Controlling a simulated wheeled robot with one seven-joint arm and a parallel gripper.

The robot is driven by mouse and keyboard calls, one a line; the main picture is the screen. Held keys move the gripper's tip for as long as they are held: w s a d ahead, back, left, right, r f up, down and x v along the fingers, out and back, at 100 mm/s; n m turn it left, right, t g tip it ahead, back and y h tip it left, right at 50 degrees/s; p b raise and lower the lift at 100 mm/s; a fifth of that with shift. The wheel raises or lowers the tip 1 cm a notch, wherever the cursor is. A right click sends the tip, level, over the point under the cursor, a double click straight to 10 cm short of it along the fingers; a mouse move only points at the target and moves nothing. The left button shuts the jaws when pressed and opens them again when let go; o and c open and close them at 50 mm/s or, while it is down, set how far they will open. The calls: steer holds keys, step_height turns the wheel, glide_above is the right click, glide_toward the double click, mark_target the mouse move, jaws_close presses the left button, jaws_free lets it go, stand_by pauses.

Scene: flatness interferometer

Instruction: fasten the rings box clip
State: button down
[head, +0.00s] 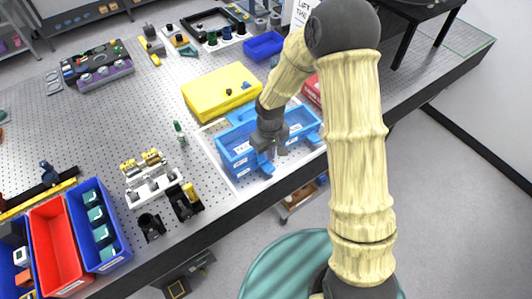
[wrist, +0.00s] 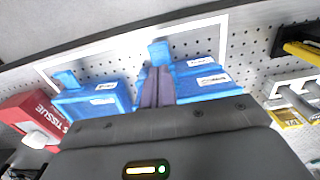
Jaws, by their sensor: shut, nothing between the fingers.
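Two blue boxes with white labels stand side by side in a white-framed area at the bench's front edge; I cannot read which label says rings. The left box (head: 237,156) has a raised blue clip tab (head: 265,164) at its front, beside my gripper. The right box (head: 303,122) has a similar tab (head: 314,137). In the wrist view the nearer box (wrist: 203,80) has its tab (wrist: 159,52) standing up just beyond my fingertips. The other box (wrist: 95,103) is at left with its tab (wrist: 66,79). My gripper (wrist: 158,72) is shut and empty; contact with the tab is unclear.
A yellow case (head: 215,92) lies behind the boxes, with a blue tray (head: 264,46) farther back. A red tissue box (wrist: 30,112) stands beside the boxes. Black and brass optics mounts (head: 152,185) stand to the left. Perforated bench between is mostly clear.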

step_height(320, 180, up, 4)
steer(key=p, duration=0.2)
steer(key=shift+p, duration=0.4)
stand_by(0.4)
steer(key=s+d+r+m+t+b, duration=0.2)
steer(key=s+d+r+m+b, duration=0.4)
steer(key=s+d, duration=0.6)
step_height(320, 180, up, 2)
steer(key=shift+s+d+r+m+t, duration=0.1)
steer(key=shift+s+d+m+t, duration=0.25)
steer(key=shift+d, duration=0.45)
